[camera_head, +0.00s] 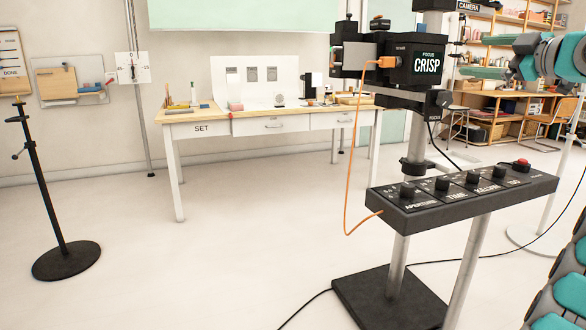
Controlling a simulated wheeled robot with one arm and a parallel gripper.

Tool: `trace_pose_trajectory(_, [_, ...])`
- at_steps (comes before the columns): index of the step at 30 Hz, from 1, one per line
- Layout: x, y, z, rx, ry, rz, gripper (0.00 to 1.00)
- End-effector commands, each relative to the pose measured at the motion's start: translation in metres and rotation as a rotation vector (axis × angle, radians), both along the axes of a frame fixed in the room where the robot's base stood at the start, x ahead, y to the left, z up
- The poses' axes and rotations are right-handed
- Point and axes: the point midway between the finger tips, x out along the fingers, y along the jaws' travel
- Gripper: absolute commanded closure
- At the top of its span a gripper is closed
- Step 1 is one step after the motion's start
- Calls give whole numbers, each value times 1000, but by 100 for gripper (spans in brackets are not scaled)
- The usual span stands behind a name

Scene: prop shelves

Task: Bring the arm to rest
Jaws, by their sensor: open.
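My gripper (473,57) is at the upper right, pointing left, its two teal fingers apart with nothing seen held between them. It appears just right of the black camera (425,66) marked CRISP, with a gap between them in the picture. My teal and grey arm comes in from the right edge. More of my arm's segments show at the lower right, and the part linking them is out of frame.
A control panel (462,196) with several knobs and a red button (522,164) stands below the camera. An orange cable (349,180) hangs from the camera. A table marked SET (200,128), a black stand (66,260) and shelves stand around. Floor at centre left is clear.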

Motion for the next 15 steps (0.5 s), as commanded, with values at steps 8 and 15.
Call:
trace_pose_trajectory(8, [21,3,8,161,93,1,7])
trace_pose_trajectory(15, [48,24,0,377,269,-5,7])
